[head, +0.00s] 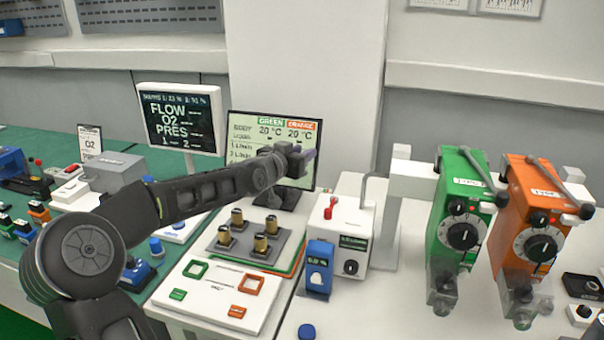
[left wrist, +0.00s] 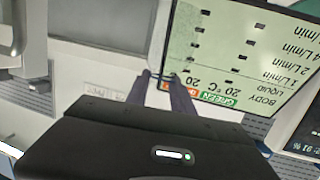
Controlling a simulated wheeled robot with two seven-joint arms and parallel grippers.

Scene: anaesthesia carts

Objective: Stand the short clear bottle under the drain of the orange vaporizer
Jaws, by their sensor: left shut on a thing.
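The orange vaporizer (head: 533,205) hangs at the right, beside the green vaporizer (head: 459,215). A clear grey part (head: 523,304) shows at its lower end; I cannot tell whether a bottle is there. I cannot make out the short clear bottle for sure in either view. My left gripper (head: 303,157) is raised in front of the monitor, far left of the orange vaporizer. Its fingers (left wrist: 164,80) show in the left wrist view, close together on something small and dark that I cannot identify. My right gripper is out of view.
The monitor (head: 240,135) stands behind my left gripper.

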